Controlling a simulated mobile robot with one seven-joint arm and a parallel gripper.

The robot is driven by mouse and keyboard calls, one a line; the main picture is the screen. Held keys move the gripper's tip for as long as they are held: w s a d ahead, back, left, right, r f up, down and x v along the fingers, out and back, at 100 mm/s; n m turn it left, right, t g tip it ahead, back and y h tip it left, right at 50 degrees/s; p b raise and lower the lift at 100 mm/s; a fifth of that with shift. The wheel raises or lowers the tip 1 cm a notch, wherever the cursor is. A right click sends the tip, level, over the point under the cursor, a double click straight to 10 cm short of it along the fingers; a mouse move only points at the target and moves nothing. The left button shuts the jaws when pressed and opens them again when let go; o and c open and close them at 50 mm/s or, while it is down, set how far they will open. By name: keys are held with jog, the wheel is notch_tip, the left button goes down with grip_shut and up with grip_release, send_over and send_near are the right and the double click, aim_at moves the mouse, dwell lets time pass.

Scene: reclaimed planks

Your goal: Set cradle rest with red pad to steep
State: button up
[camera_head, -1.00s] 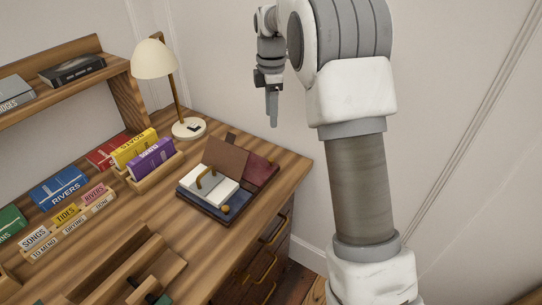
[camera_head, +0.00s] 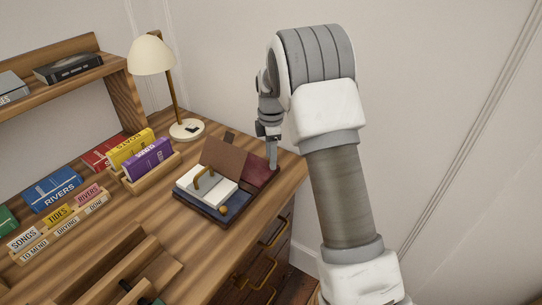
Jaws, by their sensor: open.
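The cradle is a low dark unit on the desk, with a blue side (camera_head: 200,206) at the front left and a red pad (camera_head: 258,172) at the back right. The red-pad rest looks nearly flat, though its exact angle is hard to read. A white block or open book (camera_head: 222,192) with a brass loop lies on the cradle, and a brown flap (camera_head: 224,156) stands tilted up behind it. My gripper (camera_head: 273,166) points down at the far right edge of the red pad. It is open and appears empty; whether it touches the pad cannot be told.
A cream lamp (camera_head: 152,56) stands behind the cradle. Upright books in a wooden holder (camera_head: 152,180) are close on the left. More books and lettered blocks fill the desk's left side. The desk's right edge and drawers (camera_head: 265,260) are near the cradle. A wall rises behind.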

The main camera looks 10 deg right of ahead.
jog(key=shift+c, duration=0.2)
grip_shut()
dwell(1.2)
